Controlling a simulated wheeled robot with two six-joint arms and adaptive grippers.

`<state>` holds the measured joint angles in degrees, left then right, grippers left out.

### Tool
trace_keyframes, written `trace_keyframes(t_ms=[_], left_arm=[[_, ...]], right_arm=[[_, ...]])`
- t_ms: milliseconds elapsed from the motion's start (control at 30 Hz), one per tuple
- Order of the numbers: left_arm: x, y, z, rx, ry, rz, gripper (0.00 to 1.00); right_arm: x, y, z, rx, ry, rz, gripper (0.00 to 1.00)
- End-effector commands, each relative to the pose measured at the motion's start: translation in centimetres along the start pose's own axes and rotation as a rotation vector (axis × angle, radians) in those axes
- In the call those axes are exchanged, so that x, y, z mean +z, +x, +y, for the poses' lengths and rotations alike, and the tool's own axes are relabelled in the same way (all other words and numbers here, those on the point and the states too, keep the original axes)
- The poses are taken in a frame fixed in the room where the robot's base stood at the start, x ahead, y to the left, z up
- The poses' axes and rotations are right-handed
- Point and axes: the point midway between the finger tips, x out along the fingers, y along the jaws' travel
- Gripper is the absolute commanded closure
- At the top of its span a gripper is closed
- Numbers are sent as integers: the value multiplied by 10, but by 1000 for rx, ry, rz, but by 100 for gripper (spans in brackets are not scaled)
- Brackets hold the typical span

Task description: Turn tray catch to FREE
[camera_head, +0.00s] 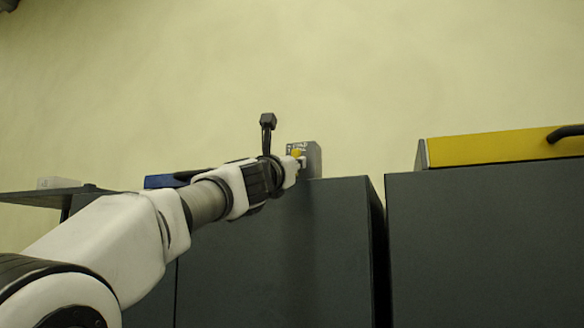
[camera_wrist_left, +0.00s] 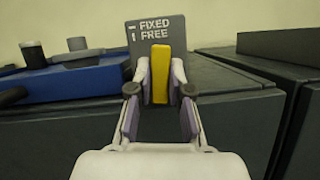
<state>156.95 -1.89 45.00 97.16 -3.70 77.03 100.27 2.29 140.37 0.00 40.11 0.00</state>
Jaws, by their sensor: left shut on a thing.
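The tray catch is a small grey plate (camera_wrist_left: 187,33) with a yellow lever (camera_wrist_left: 160,72) on its front. The plate is lettered FIXED above FREE, with a short mark beside each word. The lever stands upright in the left wrist view. My left gripper (camera_wrist_left: 160,84) is shut on the lever, with one finger on each side. In the head view the grey plate (camera_head: 314,158) stands on top of a dark cabinet, and the yellow lever (camera_head: 296,153) shows just past my left gripper (camera_head: 295,168). My right gripper is not in view.
The dark cabinet (camera_head: 335,240) carries the catch near its top edge. A blue tray (camera_wrist_left: 90,82) with knobs lies left of the catch. A yellow box (camera_head: 490,149) with a black handle sits on another dark cabinet (camera_head: 480,250) at right, across a narrow gap.

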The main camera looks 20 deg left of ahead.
Motion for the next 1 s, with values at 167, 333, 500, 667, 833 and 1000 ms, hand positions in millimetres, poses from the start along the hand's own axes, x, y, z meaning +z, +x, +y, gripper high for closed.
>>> trace_keyframes(t_ms=[167, 333, 500, 667, 833, 1000], left_arm=[[3, 0, -1, 35, -84, -3, 100], [3, 0, 0, 55, -132, -4, 100], [3, 0, 0, 63, -152, -4, 100], [3, 0, 0, 64, -154, -4, 100], [2, 0, 0, 63, -154, -4, 100], [2, 0, 0, 63, -153, -3, 56]], right_arm=[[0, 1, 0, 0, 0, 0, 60], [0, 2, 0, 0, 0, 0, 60], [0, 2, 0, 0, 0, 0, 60], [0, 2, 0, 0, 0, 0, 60], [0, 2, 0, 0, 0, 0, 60], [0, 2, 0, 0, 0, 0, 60]])
